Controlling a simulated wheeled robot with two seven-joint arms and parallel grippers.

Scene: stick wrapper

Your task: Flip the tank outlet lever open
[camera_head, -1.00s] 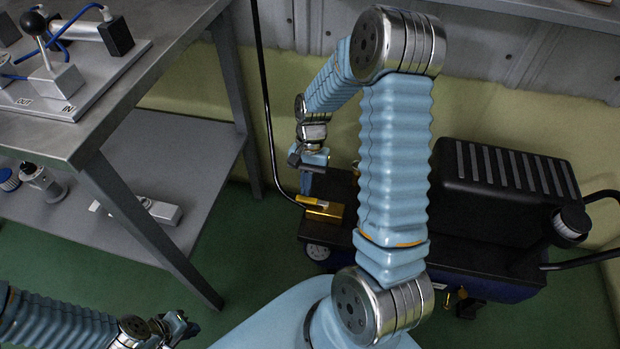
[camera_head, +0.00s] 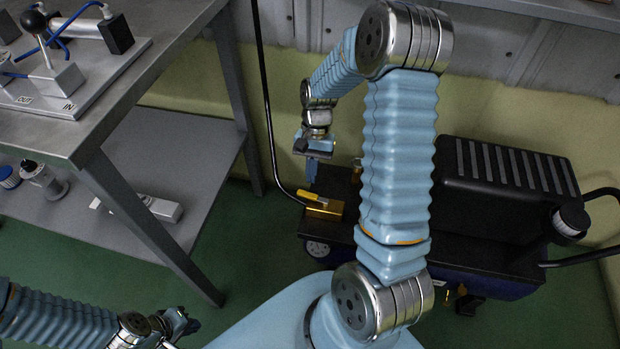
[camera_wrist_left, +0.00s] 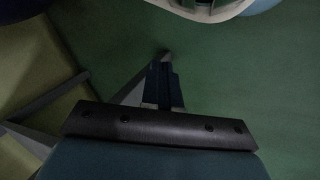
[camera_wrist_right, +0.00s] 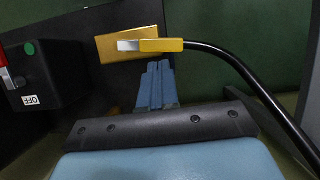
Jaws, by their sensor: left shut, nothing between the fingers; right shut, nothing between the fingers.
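The yellow outlet lever (camera_head: 312,196) sits over a brass block (camera_head: 333,209) on the tank's dark base, beside the black hose end. In the right wrist view the lever (camera_wrist_right: 160,45) has a silver end lying over the brass block (camera_wrist_right: 118,43). My right gripper (camera_head: 311,180) is shut and empty, just behind and above the lever in the head view. Its blue fingertips (camera_wrist_right: 156,72) show just below the lever in the right wrist view, with contact unclear. My left gripper (camera_head: 188,325) is shut and empty over the green floor, far from the lever.
A black hose (camera_head: 266,110) rises left of the lever. The black ribbed compressor housing (camera_head: 510,185) stands right. A switch box (camera_wrist_right: 40,75) marked OFF shows in the right wrist view. A grey table (camera_head: 180,40) with a lower shelf stands left.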

